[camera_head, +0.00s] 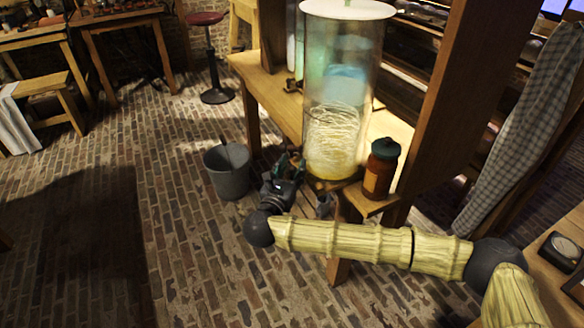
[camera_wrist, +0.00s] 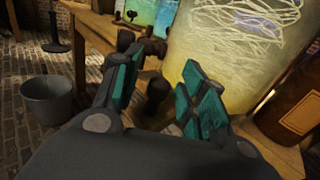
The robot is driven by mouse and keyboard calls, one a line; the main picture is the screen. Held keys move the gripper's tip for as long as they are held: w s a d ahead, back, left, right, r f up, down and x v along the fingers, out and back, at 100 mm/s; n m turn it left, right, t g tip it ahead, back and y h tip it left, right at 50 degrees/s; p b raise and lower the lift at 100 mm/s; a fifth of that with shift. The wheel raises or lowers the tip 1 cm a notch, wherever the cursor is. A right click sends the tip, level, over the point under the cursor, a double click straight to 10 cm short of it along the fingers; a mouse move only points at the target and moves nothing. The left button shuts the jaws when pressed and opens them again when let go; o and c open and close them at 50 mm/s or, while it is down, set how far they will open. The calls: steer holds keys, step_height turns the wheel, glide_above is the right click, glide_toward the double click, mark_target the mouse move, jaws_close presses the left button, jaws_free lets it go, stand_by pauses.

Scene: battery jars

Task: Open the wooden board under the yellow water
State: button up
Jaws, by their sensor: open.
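A tall glass jar (camera_head: 335,110) stands on a wooden bench, with pale strands inside and yellow liquid at its bottom. In the wrist view the jar (camera_wrist: 225,45) fills the upper right. A wooden board (camera_head: 372,205) shows below the jar, partly hidden by the orange jar; wood (camera_wrist: 268,148) also shows under it in the wrist view. My gripper (camera_head: 290,172) is low, at the left of the jar's base. In the wrist view my gripper (camera_wrist: 162,72) has its teal-padded fingers apart. A dark knob-like piece (camera_wrist: 157,90) shows between them; I cannot tell whether they touch it.
An orange jar with a dark lid (camera_head: 381,168) stands close at the right of the glass jar. A grey bucket (camera_head: 228,170) stands on the brick floor at the left. A wooden post (camera_head: 450,100) rises at the right. Open floor (camera_head: 190,265) lies in front.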

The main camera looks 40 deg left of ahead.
steer(key=v, duration=1.1)
steer(key=shift+s, duration=0.35)
